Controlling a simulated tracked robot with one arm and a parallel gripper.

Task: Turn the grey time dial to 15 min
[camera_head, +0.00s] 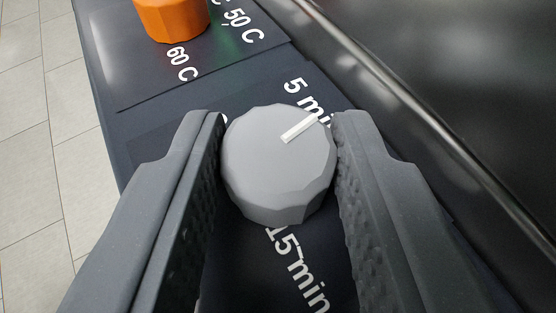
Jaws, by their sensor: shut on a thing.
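The grey time dial (277,170) is in the middle of the camera view, a many-sided knob with a white pointer line. The pointer is at its upper right side and points toward the "5 min" label (308,98). The "15 min" label (297,268) is below the dial in the picture. My gripper (278,150) is shut on the dial, with one finger on its left side and one on its right. The left finger hides part of another label beside the dial.
An orange dial (172,18) is at the top left, with "60 C" and "50 C" labels around it. A dark glossy surface (440,120) runs along the right of the panel. Tiled floor (40,150) shows at the left.

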